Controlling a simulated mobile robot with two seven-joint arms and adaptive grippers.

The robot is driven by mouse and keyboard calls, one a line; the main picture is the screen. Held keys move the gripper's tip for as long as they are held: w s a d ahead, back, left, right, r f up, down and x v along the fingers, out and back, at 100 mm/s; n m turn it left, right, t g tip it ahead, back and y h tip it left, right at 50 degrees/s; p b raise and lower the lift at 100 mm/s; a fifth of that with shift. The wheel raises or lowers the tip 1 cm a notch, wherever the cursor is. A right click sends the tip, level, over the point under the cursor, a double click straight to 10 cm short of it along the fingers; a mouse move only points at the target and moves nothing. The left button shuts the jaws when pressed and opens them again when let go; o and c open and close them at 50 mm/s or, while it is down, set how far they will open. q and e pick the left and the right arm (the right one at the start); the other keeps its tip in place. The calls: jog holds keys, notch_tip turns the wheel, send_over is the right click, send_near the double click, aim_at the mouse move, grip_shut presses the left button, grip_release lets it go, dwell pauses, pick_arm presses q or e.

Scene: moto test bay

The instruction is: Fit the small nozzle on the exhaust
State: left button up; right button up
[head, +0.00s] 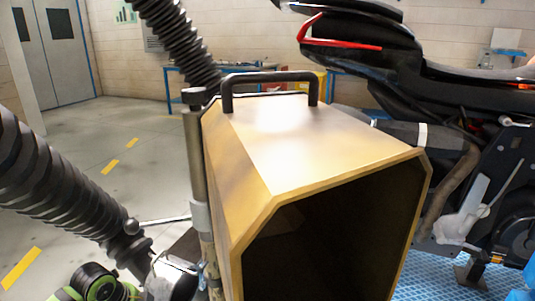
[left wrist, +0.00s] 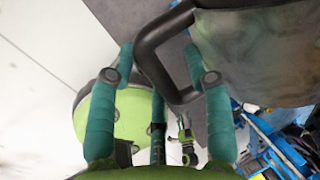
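A large gold box-shaped nozzle (head: 290,150) with a dark opening fills the middle of the head view. A black handle (head: 268,80) stands on its top. I cannot pick out a separate small nozzle for certain. The exhaust (head: 405,132), a dark cylinder with a pale band, lies behind it on the motorcycle, partly hidden. In the left wrist view my left gripper (left wrist: 163,62) is open. Its teal fingers are apart, with a black handle (left wrist: 150,45) of a grey body (left wrist: 265,50) between or just beyond them; contact is unclear. My right gripper is not in view.
A ridged black hose (head: 62,190) runs in from the left, and another (head: 178,40) rises behind the nozzle. A metal post (head: 195,160) stands beside it. The motorcycle (head: 460,90) is at the right over a blue plate (head: 440,275).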

pick_arm(q)
grip_shut()
jog(key=shift+w+r, duration=0.1)
jog(key=shift+r, duration=0.15)
jog(key=shift+r+p, duration=0.65)
jog(key=shift+p, duration=0.1)
jog(key=shift+a, duration=0.15)
jog(key=shift+w+a+b, duration=0.25)
jog(key=shift+w+a, duration=0.05)
jog(key=shift+a, duration=0.35)
jog(key=shift+w+a+b, duration=0.2)
jog(key=shift+w+a, duration=0.1)
jog(key=shift+a, duration=0.3)
jog(key=shift+w+a, duration=0.15)
jog(key=shift+a, duration=0.25)
jog(key=shift+w+a+b, duration=0.3)
jog(key=shift+a+b, duration=0.05)
jog(key=shift+a, duration=0.35)
